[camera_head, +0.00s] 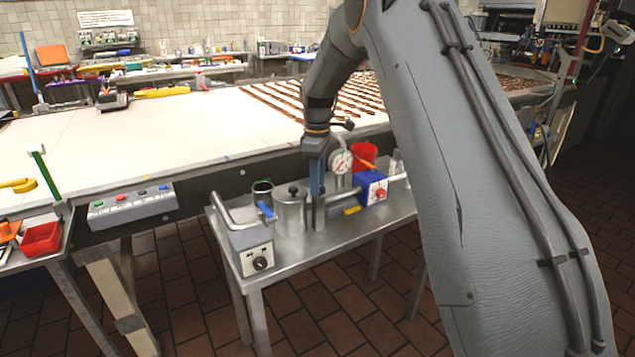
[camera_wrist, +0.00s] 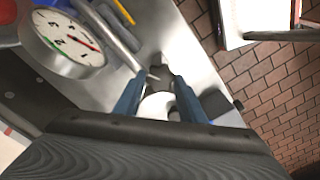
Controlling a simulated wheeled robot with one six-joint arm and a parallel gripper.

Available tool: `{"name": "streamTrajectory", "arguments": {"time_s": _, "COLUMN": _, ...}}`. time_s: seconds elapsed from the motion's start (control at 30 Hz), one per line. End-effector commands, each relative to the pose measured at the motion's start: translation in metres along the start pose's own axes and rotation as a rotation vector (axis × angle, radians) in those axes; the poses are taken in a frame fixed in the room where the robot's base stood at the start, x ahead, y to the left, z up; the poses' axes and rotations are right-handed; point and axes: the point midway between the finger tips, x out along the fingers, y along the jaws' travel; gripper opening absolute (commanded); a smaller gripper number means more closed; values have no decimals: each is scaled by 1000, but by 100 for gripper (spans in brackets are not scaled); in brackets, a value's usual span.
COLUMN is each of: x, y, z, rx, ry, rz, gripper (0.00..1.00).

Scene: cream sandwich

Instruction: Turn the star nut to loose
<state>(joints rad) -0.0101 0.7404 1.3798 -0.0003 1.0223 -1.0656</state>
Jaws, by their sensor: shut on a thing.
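My gripper (camera_head: 317,190) points down over the small steel table, among the fittings there. In the wrist view its two blue fingers (camera_wrist: 158,82) close on a small dark grey piece (camera_wrist: 160,73), which I take to be the star nut. The fingers hide most of it, so its shape and how far it is turned cannot be told. A pale round part (camera_wrist: 158,106) shows between the fingers. In the head view the nut is hidden behind my gripper and the metal parts around it.
A dial gauge (camera_head: 340,161) stands close to my gripper; it also shows in the wrist view (camera_wrist: 62,42). A lidded metal pot (camera_head: 290,211), a control box (camera_head: 252,252), a blue box (camera_head: 372,188) and a red container (camera_head: 364,156) crowd the steel table (camera_head: 330,238). The long white conveyor (camera_head: 150,130) lies behind.

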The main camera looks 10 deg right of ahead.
Motion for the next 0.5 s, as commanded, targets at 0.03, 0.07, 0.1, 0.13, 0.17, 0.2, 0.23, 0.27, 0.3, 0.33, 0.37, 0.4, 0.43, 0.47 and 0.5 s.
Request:
{"name": "streamTrajectory", "arguments": {"time_s": 0.03, "x": -3, "y": 1, "z": -1, "rx": -41, "ry": 4, "rz": 5, "gripper": 14}}
{"name": "streamTrajectory", "arguments": {"time_s": 0.07, "x": -3, "y": 1, "z": -1, "rx": -70, "ry": 4, "rz": 5, "gripper": 14}}
{"name": "streamTrajectory", "arguments": {"time_s": 0.1, "x": -3, "y": 1, "z": -1, "rx": -108, "ry": 4, "rz": 5, "gripper": 14}}
{"name": "streamTrajectory", "arguments": {"time_s": 0.13, "x": -3, "y": 1, "z": -1, "rx": -136, "ry": 4, "rz": 5, "gripper": 14}}
{"name": "streamTrajectory", "arguments": {"time_s": 0.17, "x": -3, "y": 1, "z": -1, "rx": -165, "ry": 3, "rz": 6, "gripper": 14}}
{"name": "streamTrajectory", "arguments": {"time_s": 0.2, "x": -3, "y": 1, "z": -1, "rx": -203, "ry": 3, "rz": 6, "gripper": 14}}
{"name": "streamTrajectory", "arguments": {"time_s": 0.23, "x": -3, "y": 1, "z": -1, "rx": -231, "ry": 3, "rz": 6, "gripper": 14}}
{"name": "streamTrajectory", "arguments": {"time_s": 0.27, "x": -3, "y": 1, "z": -1, "rx": -259, "ry": 3, "rz": 6, "gripper": 14}}
{"name": "streamTrajectory", "arguments": {"time_s": 0.3, "x": -3, "y": 1, "z": -1, "rx": -296, "ry": 3, "rz": 6, "gripper": 14}}
{"name": "streamTrajectory", "arguments": {"time_s": 0.33, "x": -3, "y": 1, "z": -1, "rx": -324, "ry": 3, "rz": 6, "gripper": 14}}
{"name": "streamTrajectory", "arguments": {"time_s": 0.37, "x": -3, "y": 1, "z": -1, "rx": -351, "ry": 3, "rz": 6, "gripper": 14}}
{"name": "streamTrajectory", "arguments": {"time_s": 0.4, "x": -3, "y": 1, "z": -1, "rx": -385, "ry": 3, "rz": 6, "gripper": 14}}
{"name": "streamTrajectory", "arguments": {"time_s": 0.43, "x": -3, "y": 1, "z": -1, "rx": -411, "ry": 3, "rz": 6, "gripper": 14}}
{"name": "streamTrajectory", "arguments": {"time_s": 0.47, "x": -3, "y": 1, "z": -1, "rx": -436, "ry": 3, "rz": 6, "gripper": 14}}
{"name": "streamTrajectory", "arguments": {"time_s": 0.5, "x": -3, "y": 1, "z": -1, "rx": -468, "ry": 3, "rz": 6, "gripper": 14}}
